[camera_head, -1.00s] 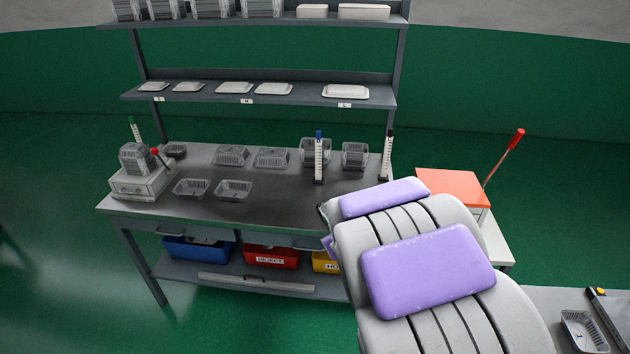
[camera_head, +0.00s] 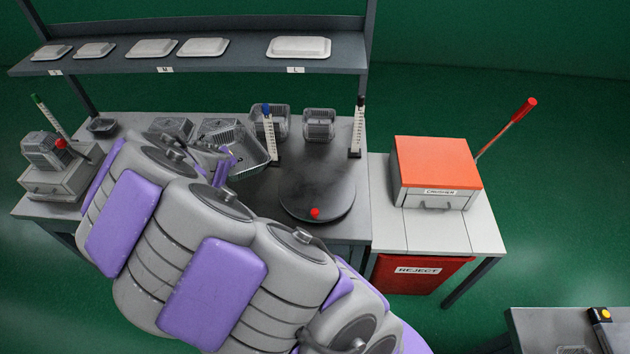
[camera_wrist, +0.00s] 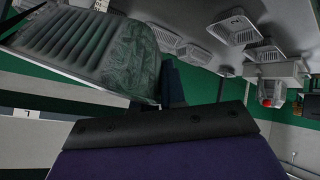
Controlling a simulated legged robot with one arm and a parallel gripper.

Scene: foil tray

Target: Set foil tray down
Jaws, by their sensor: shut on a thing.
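A foil tray (camera_head: 252,160) with a ribbed base is held by my gripper (camera_head: 222,155) above the bench, left of the blue-topped gauge. In the wrist view the same foil tray (camera_wrist: 75,42) fills the upper left, tilted in that view, with a crinkled patch at its right end. My gripper is shut on it, and a dark jaw (camera_wrist: 160,130) spans the lower middle. My arm hides much of the bench's left and front. The gap between the tray and the bench top cannot be told.
A dark round turntable (camera_head: 305,185) with a red knob lies empty right of the tray. The blue-topped gauge (camera_head: 269,135) and a black-topped one (camera_head: 357,128) stand upright nearby. Other trays (camera_head: 319,125) sit behind. A red-lidded crusher (camera_head: 437,165) stands right, above a reject bin (camera_head: 418,272).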

